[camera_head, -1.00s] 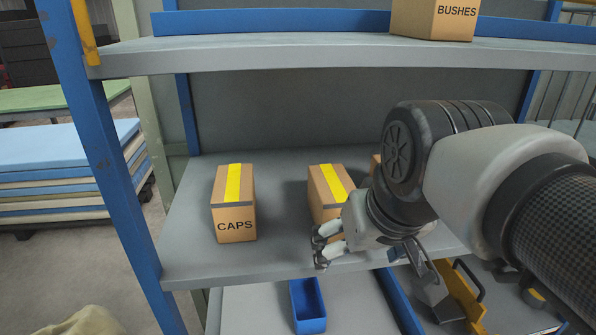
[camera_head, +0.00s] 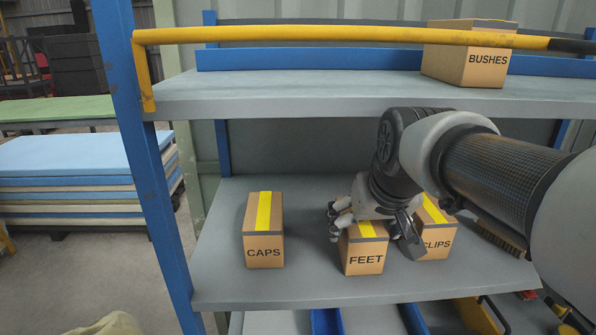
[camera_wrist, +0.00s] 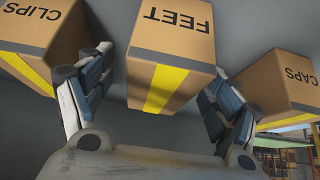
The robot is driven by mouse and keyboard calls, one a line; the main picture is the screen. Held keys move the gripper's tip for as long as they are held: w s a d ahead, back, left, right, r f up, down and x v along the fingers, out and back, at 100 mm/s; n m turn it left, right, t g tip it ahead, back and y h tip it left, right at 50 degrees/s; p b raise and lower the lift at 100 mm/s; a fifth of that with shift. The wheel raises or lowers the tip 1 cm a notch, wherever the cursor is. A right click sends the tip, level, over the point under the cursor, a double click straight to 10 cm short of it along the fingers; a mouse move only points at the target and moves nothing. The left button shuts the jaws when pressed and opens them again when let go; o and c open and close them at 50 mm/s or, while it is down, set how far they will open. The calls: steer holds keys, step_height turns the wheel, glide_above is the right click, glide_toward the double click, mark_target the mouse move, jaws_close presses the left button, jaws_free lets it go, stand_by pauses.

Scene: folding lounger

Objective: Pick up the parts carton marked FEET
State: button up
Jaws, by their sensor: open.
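The FEET carton (camera_head: 363,261) is a brown box with a yellow tape stripe, upright on the middle shelf between the CAPS and CLIPS cartons. In the wrist view the FEET carton (camera_wrist: 172,55) appears upside down between the two fingers. My gripper (camera_head: 368,222) is over the top of the FEET carton in the head view and partly hides it. In the wrist view my gripper (camera_wrist: 158,95) is open, with one finger on each side of the carton. A gap shows on the left; contact on the right cannot be told.
The CAPS carton (camera_head: 263,232) stands to the left with free shelf between. The CLIPS carton (camera_head: 437,236) stands close on the right, partly behind my arm. The upper shelf (camera_head: 300,97) holds the BUSHES carton (camera_head: 470,62). A blue upright (camera_head: 150,170) bounds the left side.

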steer(key=x, duration=0.4)
steer(key=shift+w+a+r, duration=0.1)
steer(key=shift+w+a, duration=0.05)
steer(key=shift+w, duration=0.1)
steer(key=shift+s, duration=0.1)
steer(key=shift+c, duration=0.4)
steer(key=shift+r, duration=0.1)
steer(key=c, duration=1.3)
